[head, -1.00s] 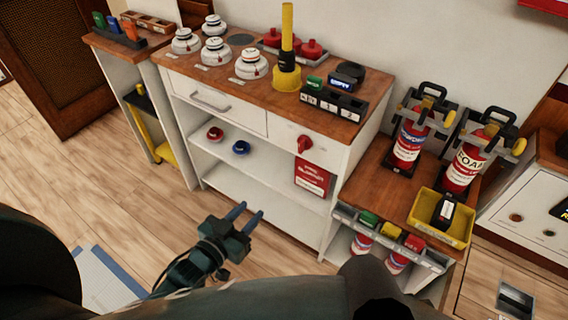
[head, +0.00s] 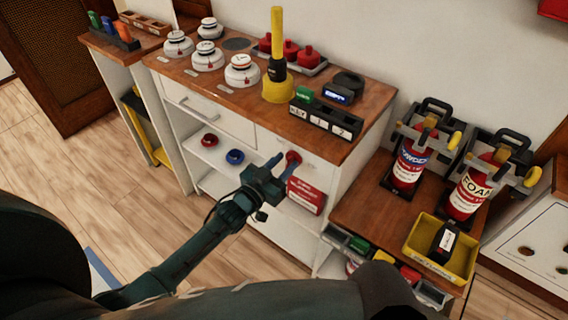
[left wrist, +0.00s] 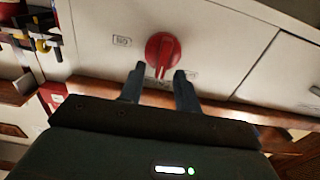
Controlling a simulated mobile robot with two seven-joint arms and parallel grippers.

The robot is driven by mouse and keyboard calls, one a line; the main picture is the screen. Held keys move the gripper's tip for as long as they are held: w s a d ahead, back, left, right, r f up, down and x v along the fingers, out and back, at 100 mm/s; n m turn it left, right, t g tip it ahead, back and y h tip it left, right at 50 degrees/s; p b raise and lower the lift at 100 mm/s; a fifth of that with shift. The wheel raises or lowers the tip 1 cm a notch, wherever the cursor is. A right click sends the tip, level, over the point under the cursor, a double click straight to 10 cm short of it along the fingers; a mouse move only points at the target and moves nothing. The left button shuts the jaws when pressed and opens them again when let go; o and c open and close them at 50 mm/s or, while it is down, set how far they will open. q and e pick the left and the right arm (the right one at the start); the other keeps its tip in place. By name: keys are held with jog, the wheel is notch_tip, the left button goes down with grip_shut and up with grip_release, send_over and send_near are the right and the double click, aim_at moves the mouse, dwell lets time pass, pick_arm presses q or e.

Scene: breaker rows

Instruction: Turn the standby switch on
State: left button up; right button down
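The standby switch is a red round knob (head: 294,156) on the white cabinet front, beneath the wooden top. The left wrist view shows the red knob (left wrist: 161,47) with a raised ridge running nearly up and down in the picture. An upside-down ON label (left wrist: 122,41) is left of it, and a second small label, too blurred to read, is at its lower right. My left gripper (head: 283,163) is open in front of the knob. In the left wrist view its fingertips (left wrist: 160,71) are on either side of the ridge's lower end; contact cannot be told. My right gripper is not in view.
A red sign box (head: 306,195) stands on the shelf just below the knob. A yellow-based pole (head: 277,88) and smoke detectors (head: 242,70) stand on the cabinet top. Extinguishers (head: 408,165) and a yellow tray (head: 420,240) are on the lower counter at the right.

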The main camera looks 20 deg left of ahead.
pick_arm(q)
jog(key=shift+w+d, duration=0.1)
jog(key=shift+w, duration=0.15)
jog(key=shift+c, duration=0.5)
grip_shut()
